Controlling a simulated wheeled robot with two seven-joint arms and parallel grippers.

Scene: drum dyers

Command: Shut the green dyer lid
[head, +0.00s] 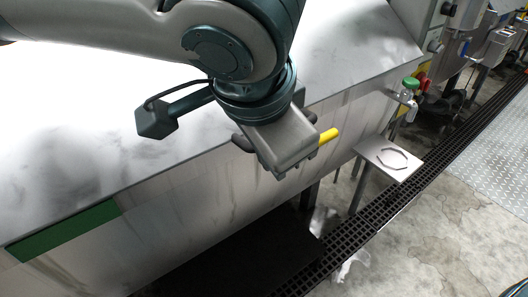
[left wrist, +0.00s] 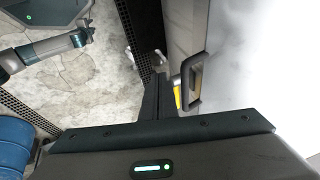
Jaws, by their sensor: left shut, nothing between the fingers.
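The dyer's large steel lid (head: 90,120) fills the left and middle of the head view, with a green stripe (head: 65,232) on its front face. I cannot tell how far open it stands. A yellow handle bar (head: 328,136) sticks out from behind my left gripper (head: 282,172). In the left wrist view the handle shows as a dark bracket (left wrist: 193,82) with a yellow part beside it, on the steel face. My left gripper is shut and empty, close to the handle; its fingertips are mostly hidden, and contact is unclear. My right gripper (left wrist: 85,37) shows small in the left wrist view, apart from the dyer.
A blue drum (left wrist: 14,145) stands at left in the wrist view. The concrete floor is otherwise open.

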